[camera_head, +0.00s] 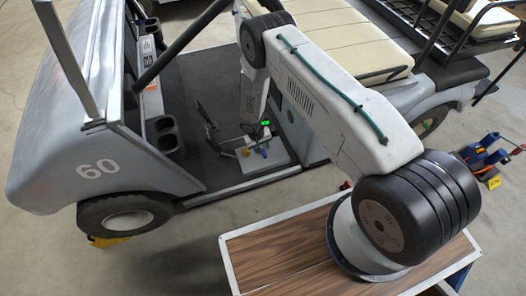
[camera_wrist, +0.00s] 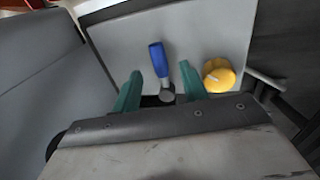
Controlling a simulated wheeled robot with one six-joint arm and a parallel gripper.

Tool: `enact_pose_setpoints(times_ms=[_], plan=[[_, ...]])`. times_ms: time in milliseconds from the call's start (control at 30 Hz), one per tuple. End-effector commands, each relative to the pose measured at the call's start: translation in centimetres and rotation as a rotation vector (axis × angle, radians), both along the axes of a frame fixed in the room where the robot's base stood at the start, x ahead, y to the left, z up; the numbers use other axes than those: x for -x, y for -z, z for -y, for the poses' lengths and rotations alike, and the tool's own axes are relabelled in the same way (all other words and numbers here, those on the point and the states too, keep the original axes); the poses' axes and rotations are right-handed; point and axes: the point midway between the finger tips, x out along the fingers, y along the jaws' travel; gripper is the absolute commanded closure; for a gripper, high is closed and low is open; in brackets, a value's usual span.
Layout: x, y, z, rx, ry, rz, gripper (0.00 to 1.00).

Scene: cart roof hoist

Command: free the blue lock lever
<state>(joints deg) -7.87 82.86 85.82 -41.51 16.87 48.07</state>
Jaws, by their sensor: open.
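The blue lock lever (camera_wrist: 157,62) has a blue handle and a grey metal pivot end, and lies against a light grey plate (camera_wrist: 110,45). In the wrist view, my gripper (camera_wrist: 160,68) is open, with one green finger on each side of the lever. Gaps show between the lever and both fingers; the depth of the fingers relative to it is hard to tell. A round yellow knob (camera_wrist: 219,75) is just right of the right finger. In the head view the lever (camera_head: 264,153) is a small blue spot on the plate (camera_head: 279,157), below my wrist.
The cart's grey front body (camera_head: 90,150), pedals and dark floor (camera_head: 205,95) lie to the left. The beige seat (camera_head: 340,35) is behind my arm. A wood-topped table (camera_head: 280,255) is in front.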

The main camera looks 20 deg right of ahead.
Motion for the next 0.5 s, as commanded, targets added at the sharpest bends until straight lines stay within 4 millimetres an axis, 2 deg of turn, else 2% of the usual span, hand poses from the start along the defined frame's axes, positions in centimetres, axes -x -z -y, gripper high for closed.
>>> enact_pose_setpoints(times_ms=[33,200,500], plan=[[0.1,0.9,0.2,0.000,0.001,-0.002,0.57],[0.1,2.9,0.6,0.000,0.001,-0.002,0.57],[0.0,3.6,0.8,0.000,0.001,-0.001,0.57]])
